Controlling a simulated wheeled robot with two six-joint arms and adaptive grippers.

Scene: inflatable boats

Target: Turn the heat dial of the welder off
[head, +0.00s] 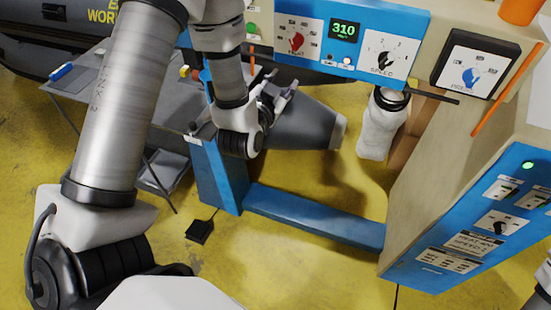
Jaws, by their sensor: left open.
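The welder's blue control panel (350,20) is at the top middle of the head view. A red dial (296,42), which I take to be the heat dial, sits on a white plate at the panel's left; its exact pointer setting is too small to read. The green display (344,31) beside it reads 310. A black speed dial (386,63) is to the right. My left gripper (277,92) is open and empty, below the red dial and apart from it in the picture. My right gripper is out of view.
A blue dial (470,77) is on a black-framed plate at the upper right. A blue side panel (480,225) stands at the right. A grey tapered tube (306,124) is behind my gripper. A grey table (110,85) is at the left. A black pedal (200,230) lies on the yellow floor.

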